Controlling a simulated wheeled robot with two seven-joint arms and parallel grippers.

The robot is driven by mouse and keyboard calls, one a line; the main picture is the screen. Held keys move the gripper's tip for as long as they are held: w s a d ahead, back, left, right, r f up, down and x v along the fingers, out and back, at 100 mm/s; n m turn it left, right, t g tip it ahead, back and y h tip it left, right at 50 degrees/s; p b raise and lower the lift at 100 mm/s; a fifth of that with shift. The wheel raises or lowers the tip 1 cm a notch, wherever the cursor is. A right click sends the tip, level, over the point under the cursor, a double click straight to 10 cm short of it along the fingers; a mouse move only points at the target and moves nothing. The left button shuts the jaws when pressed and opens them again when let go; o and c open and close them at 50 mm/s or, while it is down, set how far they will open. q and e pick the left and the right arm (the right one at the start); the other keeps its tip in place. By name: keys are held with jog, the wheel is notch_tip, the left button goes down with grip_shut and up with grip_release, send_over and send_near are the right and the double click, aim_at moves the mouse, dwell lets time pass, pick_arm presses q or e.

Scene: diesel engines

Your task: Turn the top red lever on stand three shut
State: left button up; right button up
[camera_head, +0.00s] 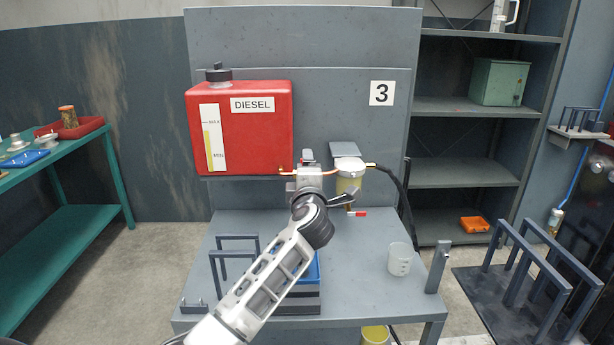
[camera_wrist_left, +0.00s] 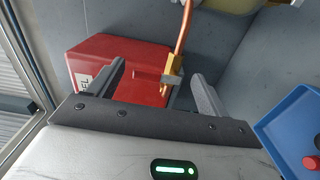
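The red diesel tank (camera_head: 240,130) is fixed to the stand's back panel, left of the sign with the number 3 (camera_head: 382,93). My left gripper (camera_head: 309,158) is raised in front of the copper fuel line, between the tank and the pale filter (camera_head: 349,180). In the left wrist view its fingers (camera_wrist_left: 160,85) are apart, with the brass valve (camera_wrist_left: 172,78) and copper pipe (camera_wrist_left: 183,30) showing between them. I cannot make out the top red lever clearly; the gripper covers that area in the head view. A lower red lever (camera_head: 357,213) shows under the filter. My right gripper is not in view.
A clear beaker (camera_head: 400,259) stands on the right of the grey bench (camera_head: 365,285). A blue tray (camera_wrist_left: 272,128) lies below, partly hidden by my arm in the head view. A black hose (camera_head: 398,190) hangs right of the filter. Grey handles (camera_head: 233,253) stand at left.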

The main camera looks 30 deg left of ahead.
pick_arm(q)
jog(key=b+v, duration=0.1)
jog(key=v, duration=1.5)
